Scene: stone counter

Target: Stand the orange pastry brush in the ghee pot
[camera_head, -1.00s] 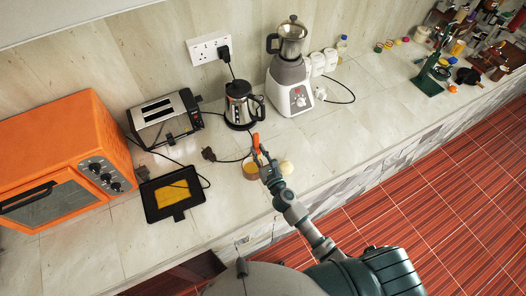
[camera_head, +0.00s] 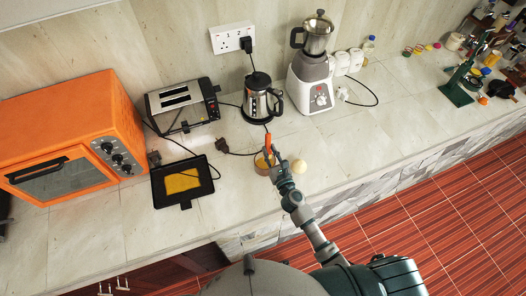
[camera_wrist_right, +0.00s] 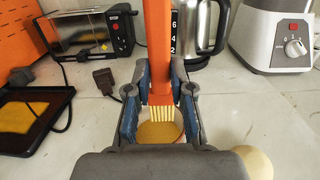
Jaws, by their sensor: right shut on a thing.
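My right gripper (camera_head: 272,162) is shut on the orange pastry brush (camera_head: 268,143). In the right wrist view the brush (camera_wrist_right: 158,45) stands upright between the fingers (camera_wrist_right: 160,95), with its pale bristles (camera_wrist_right: 160,117) pointing down. The ghee pot (camera_head: 261,168) is a small round pot on the counter, partly hidden by the gripper. In the right wrist view the yellow ghee (camera_wrist_right: 158,135) shows directly behind and below the bristles. I cannot tell whether the bristle tips touch the ghee. My left gripper is not in view.
A pale round object (camera_head: 298,166) sits right of the pot. A black tray (camera_head: 156,190) with a yellow slab lies left. A plug (camera_head: 222,146) and cord lie behind it. The kettle (camera_head: 262,104), toaster (camera_head: 182,105) and mixer (camera_head: 312,75) stand at the back.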

